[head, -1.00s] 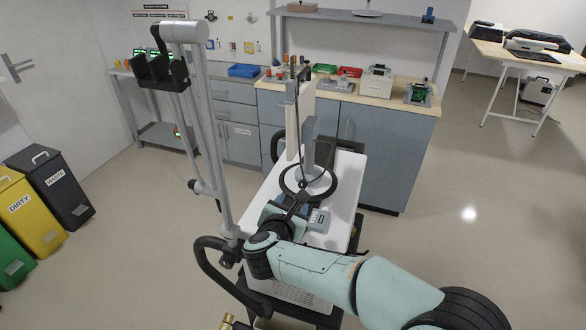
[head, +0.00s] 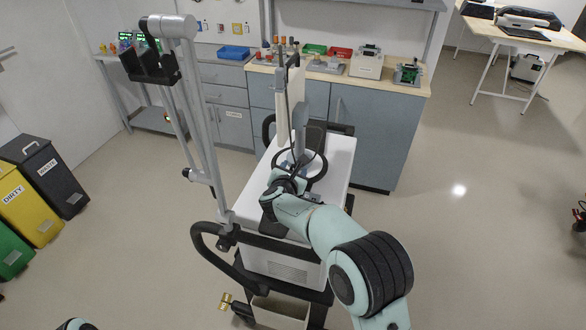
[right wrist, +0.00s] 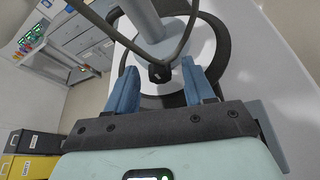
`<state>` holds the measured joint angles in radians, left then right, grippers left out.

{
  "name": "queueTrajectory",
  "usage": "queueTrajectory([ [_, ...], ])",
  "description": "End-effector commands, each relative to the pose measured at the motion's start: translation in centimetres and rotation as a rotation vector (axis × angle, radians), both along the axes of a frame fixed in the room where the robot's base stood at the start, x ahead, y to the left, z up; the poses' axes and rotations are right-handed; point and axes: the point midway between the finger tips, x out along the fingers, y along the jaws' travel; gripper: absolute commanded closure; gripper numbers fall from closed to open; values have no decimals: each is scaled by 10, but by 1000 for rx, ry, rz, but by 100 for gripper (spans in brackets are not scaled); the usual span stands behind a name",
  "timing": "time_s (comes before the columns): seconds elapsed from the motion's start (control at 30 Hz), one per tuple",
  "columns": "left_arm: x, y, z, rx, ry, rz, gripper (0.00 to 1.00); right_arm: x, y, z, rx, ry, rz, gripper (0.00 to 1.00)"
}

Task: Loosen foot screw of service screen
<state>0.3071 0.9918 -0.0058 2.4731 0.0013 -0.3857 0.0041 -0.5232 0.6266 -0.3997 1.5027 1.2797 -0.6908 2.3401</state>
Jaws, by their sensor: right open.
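The service screen (head: 292,105) stands edge-on on the white cart top (head: 336,160), on a post with a round, dark-rimmed foot (head: 318,172). In the right wrist view, a small black knob, apparently the foot screw (right wrist: 160,73), sits at the base of the grey post (right wrist: 145,22). My right gripper (right wrist: 160,86) is open, its two blue fingers on either side of the knob with visible gaps. I cannot tell whether the fingertips are at the knob's depth. In the head view my right gripper (head: 290,178) is partly hidden by its own wrist. My left gripper is out of view.
A grey jointed arm (head: 200,110) rises along the cart's left side, and a black handle (head: 205,245) juts out at its front left. A dark cable (head: 287,85) hangs by the screen.

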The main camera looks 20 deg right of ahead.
Motion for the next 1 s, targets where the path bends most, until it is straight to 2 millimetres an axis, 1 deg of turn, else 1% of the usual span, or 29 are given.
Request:
queueTrajectory([
  [0.27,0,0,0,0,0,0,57,1,0,-1,1,0,1,47],
  [0.37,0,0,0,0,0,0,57,1,0,-1,1,0,1,76],
  [0.4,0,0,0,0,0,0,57,1,0,-1,1,0,1,89],
  [0.43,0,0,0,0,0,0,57,1,0,-1,1,0,1,99],
  [0.77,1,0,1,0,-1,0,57,1,0,0,-25,17,0,100],
  [1.0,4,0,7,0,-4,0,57,3,1,1,-133,88,-1,100],
])
